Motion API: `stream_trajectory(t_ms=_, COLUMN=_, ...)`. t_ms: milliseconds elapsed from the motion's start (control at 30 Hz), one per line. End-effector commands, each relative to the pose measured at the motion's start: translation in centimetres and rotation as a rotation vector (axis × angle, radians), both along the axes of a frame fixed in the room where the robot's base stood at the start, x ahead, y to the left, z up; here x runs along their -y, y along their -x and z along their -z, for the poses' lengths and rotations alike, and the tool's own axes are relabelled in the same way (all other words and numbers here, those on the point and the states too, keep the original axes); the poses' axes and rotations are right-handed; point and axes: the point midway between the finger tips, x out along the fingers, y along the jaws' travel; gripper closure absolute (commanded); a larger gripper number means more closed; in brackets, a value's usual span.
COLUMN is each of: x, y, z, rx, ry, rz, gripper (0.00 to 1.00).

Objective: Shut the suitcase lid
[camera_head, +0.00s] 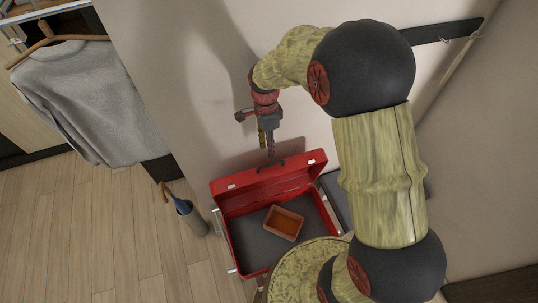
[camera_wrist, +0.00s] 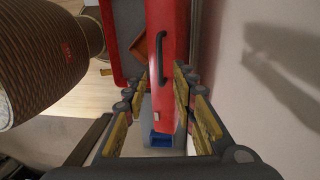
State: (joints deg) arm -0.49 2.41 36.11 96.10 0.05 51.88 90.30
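The red suitcase (camera_head: 233,240) stands open, with a dark grey lining. Its red lid (camera_head: 268,183) is raised on the wall side, and a dark handle (camera_head: 271,165) shows on its upper edge. My gripper (camera_head: 267,150) points down just above that edge, near the handle. In the wrist view the lid (camera_wrist: 166,25) and handle (camera_wrist: 163,50) appear between the spread fingers of my gripper (camera_wrist: 158,90). The fingers are open and hold nothing. I cannot tell whether a finger touches the lid.
An orange-brown tray (camera_head: 284,223) lies inside the suitcase. The wall (camera_head: 215,80) is close behind the lid. The wooden floor (camera_head: 100,230) at left is clear.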

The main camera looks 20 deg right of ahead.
Motion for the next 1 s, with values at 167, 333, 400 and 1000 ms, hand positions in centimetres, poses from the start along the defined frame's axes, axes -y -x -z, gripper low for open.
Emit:
stream_trajectory(t_ms=167, x=0.0, y=-0.3, z=-2.7, rx=0.001, ry=0.0, rz=0.0, gripper=0.73)
stream_trajectory(t_ms=333, x=0.0, y=-0.4, z=-3.7, rx=-0.001, ry=0.0, rz=0.0, gripper=0.73)
stream_trajectory(t_ms=400, x=0.0, y=-0.4, z=-3.9, rx=-0.001, ry=0.0, rz=0.0, gripper=0.73)
stream_trajectory(t_ms=1000, x=0.0, y=-0.4, z=-3.9, rx=-0.001, ry=-0.007, rz=-0.058, gripper=0.73)
